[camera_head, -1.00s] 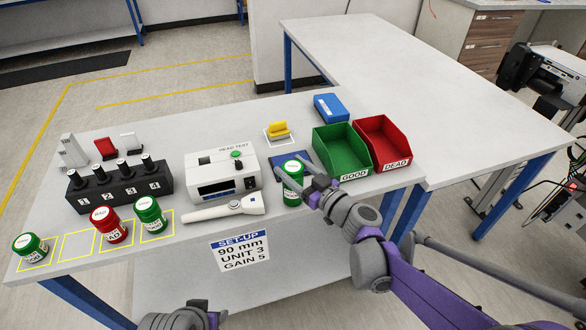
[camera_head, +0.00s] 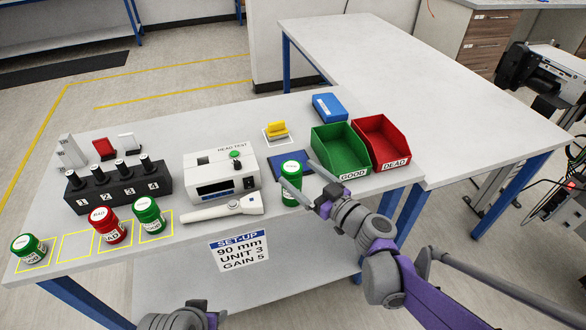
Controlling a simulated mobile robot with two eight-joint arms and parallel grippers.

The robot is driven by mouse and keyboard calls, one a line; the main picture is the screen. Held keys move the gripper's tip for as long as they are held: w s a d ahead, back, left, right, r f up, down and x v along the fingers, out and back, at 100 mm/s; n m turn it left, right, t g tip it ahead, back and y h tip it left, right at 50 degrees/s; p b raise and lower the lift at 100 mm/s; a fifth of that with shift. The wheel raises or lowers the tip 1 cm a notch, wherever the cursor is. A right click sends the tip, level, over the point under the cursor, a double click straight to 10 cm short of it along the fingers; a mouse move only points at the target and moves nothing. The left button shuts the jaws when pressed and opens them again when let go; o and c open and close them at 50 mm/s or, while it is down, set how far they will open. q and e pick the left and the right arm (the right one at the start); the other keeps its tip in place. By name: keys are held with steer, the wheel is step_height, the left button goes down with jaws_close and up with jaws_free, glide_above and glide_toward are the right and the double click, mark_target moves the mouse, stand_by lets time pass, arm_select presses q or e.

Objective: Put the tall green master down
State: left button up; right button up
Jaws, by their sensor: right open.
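A green jar with a white-topped green lid (camera_head: 291,184) stands upright near the table's front edge, in front of a dark blue pad (camera_head: 297,160). My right gripper (camera_head: 296,176) is open at this jar, its fingers spread about it; whether they touch it I cannot tell. Two more green jars stand at the left front, one at the far left (camera_head: 28,250) and one on a yellow-outlined square (camera_head: 149,215). A red jar marked BAD (camera_head: 107,225) stands between them. My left gripper (camera_head: 204,310) shows only in part at the bottom edge.
A black numbered rack (camera_head: 118,188) is at left. One outlined square is empty.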

steer(key=v, duration=0.8)
steer(key=s+a+f+m+g+h, duration=0.15)
steer(key=s+f+g+h, duration=0.25)
steer(key=s+f+g, duration=0.5)
steer(key=s+d+f+m+h, duration=0.5)
steer(key=s+d+m+h, duration=0.1)
steer(key=s+d, duration=0.5)
steer(key=shift+s+d+h, duration=0.3)
steer(key=shift+s+h, duration=0.5)
steer(key=shift+m, duration=0.25)
arm_select(q)
jaws_close()
stand_by(1.5)
